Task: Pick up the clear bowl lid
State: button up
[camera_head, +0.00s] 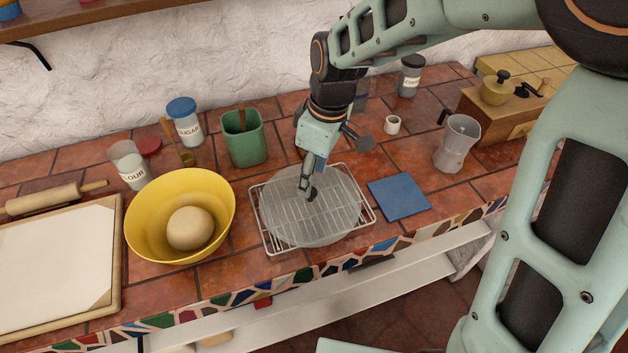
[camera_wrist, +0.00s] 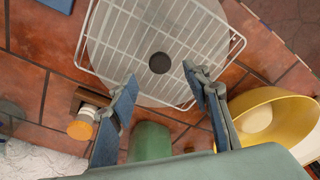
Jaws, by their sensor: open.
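The clear bowl lid (camera_head: 285,226) is a round, see-through disc with a small dark knob at its middle. It lies flat on a white wire rack (camera_head: 373,213), whose bars show through it. My gripper (camera_head: 308,190) points down over the middle of the lid, close to the knob. In the wrist view the lid (camera_wrist: 118,45) fills the upper middle, and the dark knob (camera_wrist: 159,63) shows between and just beyond the open fingertips of my gripper (camera_wrist: 160,76). Nothing is held. Whether the fingers touch the lid is hard to tell.
Left of the rack stands a yellow bowl (camera_head: 142,228) with dough (camera_head: 189,228). Behind is a green pot (camera_head: 245,146) with a utensil. A blue tile (camera_head: 399,197) lies right of the rack, with a moka pot (camera_head: 457,146) beyond. The mosaic counter edge runs in front.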

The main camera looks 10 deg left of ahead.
aim_at(310, 197)
jog(key=shift+a+f+p, duration=0.15)
jog(key=shift+a+f, duration=0.05)
jog(key=shift+f, duration=1.35)
jog(key=shift+a+f+p, duration=0.15)
jog(key=shift+f, duration=1.4)
jog(key=shift+c, duration=0.3)
grip_shut()
